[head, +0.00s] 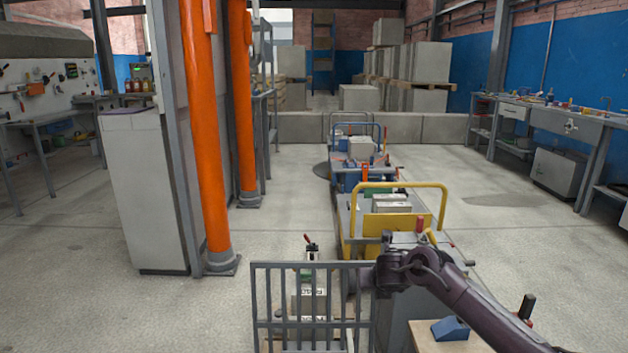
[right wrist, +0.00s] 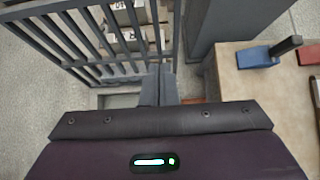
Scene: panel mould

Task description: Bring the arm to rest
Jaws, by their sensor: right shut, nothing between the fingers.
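My right arm (head: 455,290) comes in from the lower right in the head view. Its gripper (head: 366,281) is by the right edge of a grey barred panel (head: 312,266). In the right wrist view the two dark fingers of the right gripper (right wrist: 159,75) are together with nothing between them. The barred panel (right wrist: 80,35) lies just left of and beyond the fingertips there; I cannot tell whether they touch it. My left gripper is in neither view.
Grey blocks (head: 307,303) stand behind the bars. A wooden-topped surface with a blue block (head: 450,329) is at lower right. A yellow-railed cart (head: 400,222) stands beyond. Orange pipes (head: 203,130) and a pale cabinet (head: 143,190) are left. Floor on both sides is open.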

